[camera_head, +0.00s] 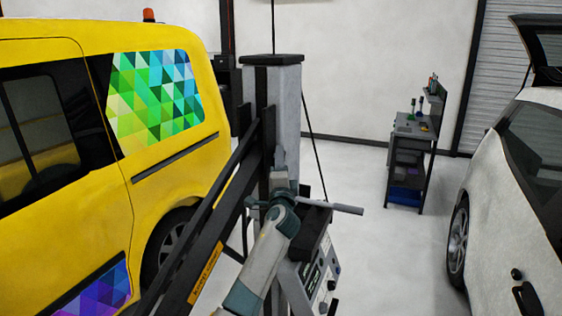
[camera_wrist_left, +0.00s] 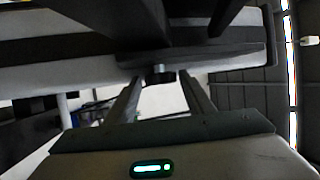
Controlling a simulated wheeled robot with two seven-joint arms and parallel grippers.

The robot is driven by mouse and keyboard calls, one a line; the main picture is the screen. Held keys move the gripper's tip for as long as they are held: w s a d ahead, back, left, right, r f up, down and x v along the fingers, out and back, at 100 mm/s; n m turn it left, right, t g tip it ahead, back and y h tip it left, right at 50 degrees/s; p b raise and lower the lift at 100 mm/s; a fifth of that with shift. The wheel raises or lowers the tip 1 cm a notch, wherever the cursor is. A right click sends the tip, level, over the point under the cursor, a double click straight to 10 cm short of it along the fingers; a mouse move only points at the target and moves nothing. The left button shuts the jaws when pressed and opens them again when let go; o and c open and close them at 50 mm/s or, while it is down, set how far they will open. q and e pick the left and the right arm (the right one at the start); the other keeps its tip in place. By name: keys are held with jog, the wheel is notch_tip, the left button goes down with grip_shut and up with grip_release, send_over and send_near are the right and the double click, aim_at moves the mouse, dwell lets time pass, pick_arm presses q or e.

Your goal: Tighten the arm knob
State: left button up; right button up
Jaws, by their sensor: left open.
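A small dark knob (camera_wrist_left: 159,76) hangs under a dark beam (camera_wrist_left: 190,60) in the left wrist view. My left gripper (camera_wrist_left: 162,84) is open below it, with one finger on either side. The knob shows between the fingertips, and I cannot tell whether they touch it. In the head view my grey and teal left arm (camera_head: 262,255) reaches up to the grey lift post. The knob cannot be made out there, and the left fingertips are not clear. My right gripper is not in view.
A grey post (camera_head: 286,115) with dark slanted beams (camera_head: 215,245) stands close around my arm. A control box (camera_head: 318,275) is just right of it. A yellow van (camera_head: 165,185) is at left, a white car (camera_head: 500,190) at right, a tool cart (camera_head: 410,150) behind. Floor between is clear.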

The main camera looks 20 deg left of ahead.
pick_arm(q)
jog(key=c, duration=0.8)
jog(key=shift+o, duration=0.2)
jog(key=shift+r+m+g+h+p, duration=0.35)
jog(key=shift+m+g+h+p, duration=0.3)
jog(key=shift+g, duration=0.6)
jog(key=shift+r+m+g+h+p, duration=0.35)
jog(key=shift+m+g+p, duration=0.35)
jog(key=shift+g, duration=0.55)
jog(key=o, duration=0.8)
jog(key=shift+c, duration=0.2)
jog(key=shift+s, duration=0.15)
